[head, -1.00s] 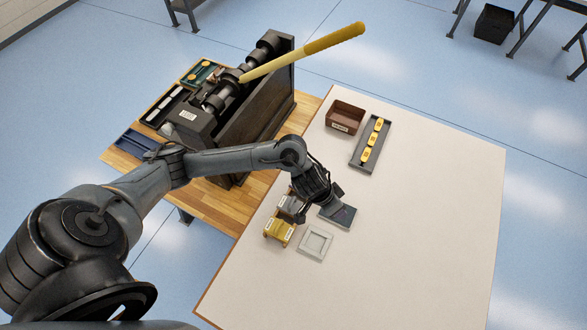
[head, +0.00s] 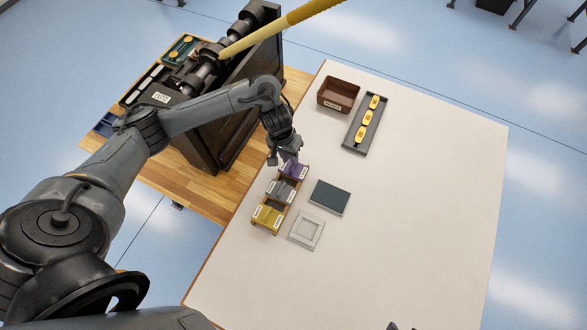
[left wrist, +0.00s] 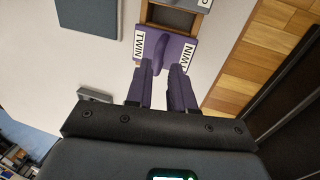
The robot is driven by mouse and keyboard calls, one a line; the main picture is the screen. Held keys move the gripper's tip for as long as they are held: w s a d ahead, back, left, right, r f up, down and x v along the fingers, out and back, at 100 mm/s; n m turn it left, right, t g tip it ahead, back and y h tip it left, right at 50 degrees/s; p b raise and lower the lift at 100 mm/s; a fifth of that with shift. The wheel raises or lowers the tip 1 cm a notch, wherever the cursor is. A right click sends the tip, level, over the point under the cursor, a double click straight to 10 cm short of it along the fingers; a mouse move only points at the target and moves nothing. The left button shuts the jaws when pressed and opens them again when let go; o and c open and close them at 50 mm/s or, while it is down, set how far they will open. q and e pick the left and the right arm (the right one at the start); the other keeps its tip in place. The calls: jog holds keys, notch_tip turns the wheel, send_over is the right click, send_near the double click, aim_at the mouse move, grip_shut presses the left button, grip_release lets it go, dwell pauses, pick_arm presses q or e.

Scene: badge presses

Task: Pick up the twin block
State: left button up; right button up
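The twin block is purple with white labels reading TWIN. In the head view the purple block (head: 294,168) sits in the far end slot of a small wooden rack (head: 271,199). In the left wrist view the twin block (left wrist: 178,50) shows its raised purple grip. My left gripper (head: 280,160) hangs over that end of the rack. The left wrist view shows its fingers (left wrist: 160,75) apart, tips close to the block on either side of the raised grip; contact cannot be made out. Of my right arm, only small dark tips (head: 392,326) may show at the bottom edge.
The rack also holds a grey block (head: 281,190) and a yellow block (head: 267,215). Beside it lie a dark pad (head: 330,197) and a pale square frame (head: 307,230). A brown bin (head: 338,94) and a tray of yellow pieces (head: 353,138) stand farther back. The press (head: 235,125) stands left.

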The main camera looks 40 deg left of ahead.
pick_arm(q)
jog(key=shift+w+d+f, duration=0.1)
jog(key=shift+d+f, duration=0.1)
jog(key=shift+f, duration=0.6)
jog(key=shift+w+d+f, duration=0.1)
jog(key=shift+d+f, duration=0.05)
jog(key=shift+f, duration=0.7)
jog(key=shift+w+d+f, duration=0.1)
jog(key=shift+d+f, duration=0.1)
jog(key=shift+f, duration=0.6)
grip_shut()
